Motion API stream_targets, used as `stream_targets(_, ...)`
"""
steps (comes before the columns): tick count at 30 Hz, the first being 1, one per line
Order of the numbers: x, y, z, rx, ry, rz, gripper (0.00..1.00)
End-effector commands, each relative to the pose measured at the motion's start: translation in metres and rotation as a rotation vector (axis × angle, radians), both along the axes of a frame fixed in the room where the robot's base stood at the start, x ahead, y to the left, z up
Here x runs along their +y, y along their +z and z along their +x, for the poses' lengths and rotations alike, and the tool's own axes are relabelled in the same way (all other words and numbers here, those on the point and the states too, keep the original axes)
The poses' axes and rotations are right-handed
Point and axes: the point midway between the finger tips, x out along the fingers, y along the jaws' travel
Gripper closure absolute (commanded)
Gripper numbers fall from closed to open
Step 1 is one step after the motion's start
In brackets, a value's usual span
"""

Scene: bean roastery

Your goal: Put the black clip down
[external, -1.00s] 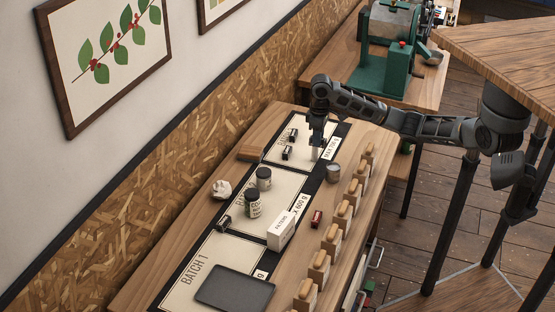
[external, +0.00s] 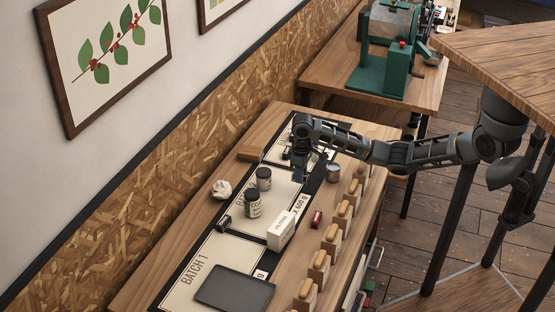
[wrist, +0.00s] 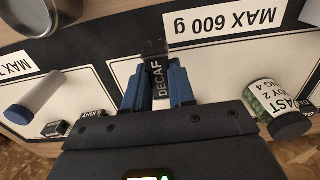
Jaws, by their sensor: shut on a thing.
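My gripper (wrist: 158,85) is shut on a black clip lettered DECAF (wrist: 155,72), held between its blue fingertips in the wrist view. In the external view my gripper (external: 300,177) is low over the far end of the middle cream panel (external: 283,188); the clip is too small to make out there. I cannot tell whether the clip touches the surface. Two other black clips stand on the neighbouring panel, one (wrist: 90,113) lettered LIGHT and one (wrist: 56,128) farther left. Another dark clip (external: 224,222) sits near the BATCH 1 panel (external: 187,277).
Two jars (external: 252,203) (external: 264,178) stand on the middle panel. A metal tin (external: 333,172), a white box (external: 281,230) and a small red box (external: 316,219) are nearby. A pale cylinder (wrist: 40,97) is left in the wrist view. Wooden-topped containers (external: 332,241) line the right edge.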

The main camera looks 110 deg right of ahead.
Motion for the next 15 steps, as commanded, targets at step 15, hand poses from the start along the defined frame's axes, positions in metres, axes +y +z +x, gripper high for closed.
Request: stream_targets(15,0.001,-0.041,0.001,0.001,0.001,-0.001,1.0)
